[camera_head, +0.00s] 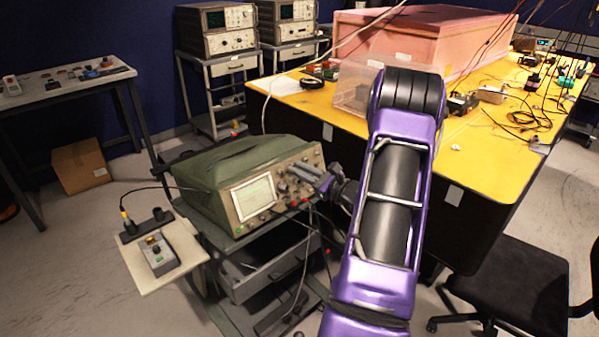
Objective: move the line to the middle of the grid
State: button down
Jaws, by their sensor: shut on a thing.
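A green oscilloscope (232,180) stands on a grey cart at the centre left. Its pale lit screen (254,198) faces the front; the line on it is too small to make out clearly. My purple arm reaches in from the lower right. My gripper (312,180) is at the right part of the oscilloscope's front panel (285,190), among the knobs, shut on a knob there. The fingers and wrist hide the held knob and part of the panel.
A control box (158,252) sits on a small shelf left of the cart (270,265). Cables hang from the panel. A yellow table (490,165) with a pink foam box (425,38) stands behind my arm. A black chair (515,285) is at lower right.

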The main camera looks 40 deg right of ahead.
jog(key=n+b, duration=0.1)
jog(key=n, duration=0.1)
jog(key=n+g+y+b, duration=0.1)
jog(key=n, duration=0.1)
jog(key=shift+d+f+b, duration=0.15)
jog(key=shift+b, duration=0.25)
jog(key=n+y, duration=0.1)
jog(key=n, duration=0.2)
jog(key=shift+r+g+b, duration=0.2)
jog(key=shift+g+b, duration=0.1)
jog(key=shift+b, duration=0.1)
jog(key=n, duration=0.2)
jog(key=n+g, duration=0.1)
jog(key=n, duration=0.2)
jog(key=shift+w+d+r+g+y, duration=0.1)
jog(key=shift+r+g+y, duration=0.05)
jog(key=shift+g+y, duration=0.2)
jog(key=shift+r+n+g, duration=0.1)
jog(key=shift+n+g, duration=0.55)
jog(key=shift+n, duration=1.65)
jog(key=c, duration=0.8)
grip_release()
jog(key=shift+c, duration=0.2)
